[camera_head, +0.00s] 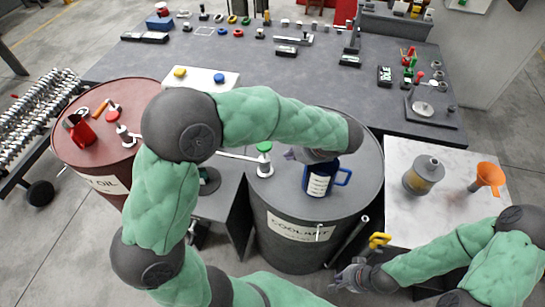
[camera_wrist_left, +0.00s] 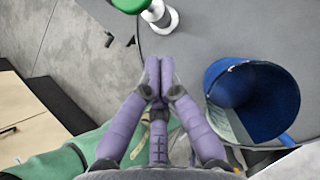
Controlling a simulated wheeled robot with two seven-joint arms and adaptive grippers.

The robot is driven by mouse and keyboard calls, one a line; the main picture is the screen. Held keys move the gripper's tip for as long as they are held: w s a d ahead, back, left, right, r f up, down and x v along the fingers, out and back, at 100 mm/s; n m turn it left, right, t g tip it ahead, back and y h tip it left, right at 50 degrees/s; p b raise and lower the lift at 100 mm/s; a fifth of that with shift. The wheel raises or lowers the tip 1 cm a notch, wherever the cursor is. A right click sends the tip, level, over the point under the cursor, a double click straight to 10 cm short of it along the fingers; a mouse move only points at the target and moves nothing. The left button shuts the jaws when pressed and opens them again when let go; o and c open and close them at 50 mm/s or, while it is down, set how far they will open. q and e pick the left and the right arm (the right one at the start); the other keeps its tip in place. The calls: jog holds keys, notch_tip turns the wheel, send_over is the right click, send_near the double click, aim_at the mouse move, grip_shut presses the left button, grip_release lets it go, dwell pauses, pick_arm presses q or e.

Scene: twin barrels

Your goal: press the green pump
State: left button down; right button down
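The green pump (camera_head: 264,147) stands on the dark grey coolant barrel (camera_head: 278,215), with a green round knob on a pale stem. Its knob (camera_wrist_left: 133,3) is cut off by the top edge of the left wrist view. My left gripper (camera_head: 290,154) is over the barrel top, just right of the pump and apart from it. In the left wrist view its purple fingers (camera_wrist_left: 158,72) are together, with nothing seen between them. My right gripper (camera_head: 343,277) hangs at the lower right, away from the pump; its fingers are too small to read.
The red oil barrel (camera_head: 95,150) is at left with red items on top. A white-topped table (camera_head: 440,215) at right holds a metal canister (camera_head: 423,176) and orange funnel (camera_head: 488,178).

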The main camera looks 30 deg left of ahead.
aim_at(264, 151)
pick_arm(q)
jog(key=b+x, duration=0.2)
jog(key=x, duration=0.8)
jog(key=shift+b, duration=0.3)
jog(key=shift+a, duration=0.1)
notch_tip(264, 151, up, 4)
jog(key=p, duration=0.3)
jog(key=shift+f, duration=0.2)
